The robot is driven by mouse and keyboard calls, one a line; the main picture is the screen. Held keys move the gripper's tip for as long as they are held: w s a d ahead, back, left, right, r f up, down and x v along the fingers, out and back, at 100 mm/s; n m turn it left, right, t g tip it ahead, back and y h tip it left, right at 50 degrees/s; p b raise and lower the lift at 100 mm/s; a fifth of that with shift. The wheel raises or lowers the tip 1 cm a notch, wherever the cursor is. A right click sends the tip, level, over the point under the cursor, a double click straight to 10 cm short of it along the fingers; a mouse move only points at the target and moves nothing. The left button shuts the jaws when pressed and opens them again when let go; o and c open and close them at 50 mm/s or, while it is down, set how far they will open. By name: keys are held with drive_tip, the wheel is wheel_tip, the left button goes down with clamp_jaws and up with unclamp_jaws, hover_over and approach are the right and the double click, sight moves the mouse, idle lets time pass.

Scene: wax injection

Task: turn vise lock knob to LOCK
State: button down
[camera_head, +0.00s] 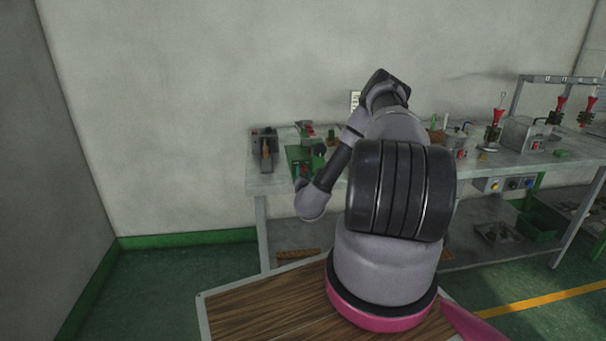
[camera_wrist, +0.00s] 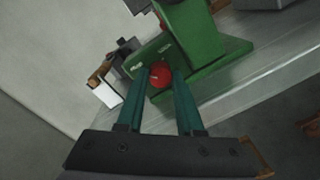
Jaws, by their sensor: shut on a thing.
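The red lock knob (camera_wrist: 160,75) sits on the green vise (camera_wrist: 206,68). My gripper (camera_wrist: 160,77) has its two green fingers on either side of the knob and is shut on it. In the head view the green vise (camera_head: 296,156) stands near the left end of the workbench, and my arm hides my gripper and part of the vise.
The grey workbench (camera_head: 262,184) runs along the wall. A dark grey device (camera_head: 264,138) stands left of the vise. Grey machines with red-topped parts, such as one grey box (camera_head: 524,134), stand farther right. Free floor lies to the left.

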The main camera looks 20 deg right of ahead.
drive_tip(key=m, duration=1.2)
drive_tip(key=shift+m+y, duration=0.3)
drive_tip(key=shift+y, duration=0.1)
drive_tip(key=shift+m, duration=1.8)
drive_tip(key=c, duration=0.5)
unclamp_jaws()
drive_tip(key=shift+c, duration=0.2)
drive_tip(key=shift+s, duration=0.1)
